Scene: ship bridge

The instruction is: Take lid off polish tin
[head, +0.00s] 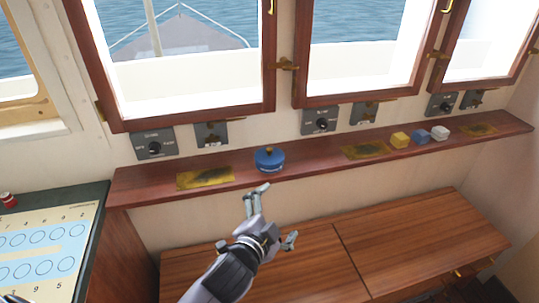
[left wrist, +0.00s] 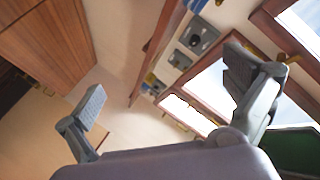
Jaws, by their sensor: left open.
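The polish tin (head: 269,164) is a round blue tin standing upright on the wooden ledge under the windows in the head view. A small brass-coloured knob (head: 268,151) shows on its top; I cannot make out the seam between lid and tin. My left gripper (head: 276,213) is open and empty, below and in front of the tin, with one finger just below the ledge's front edge. Both spread fingers of the left gripper (left wrist: 165,100) show in the left wrist view, with nothing between them. I cannot make out the tin there. My right gripper is not in view.
The ledge (head: 320,162) holds brass plates (head: 205,178), and yellow (head: 400,140), blue (head: 421,136) and white (head: 440,132) blocks to the right. Dark switch panels (head: 154,143) are on the wall behind.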

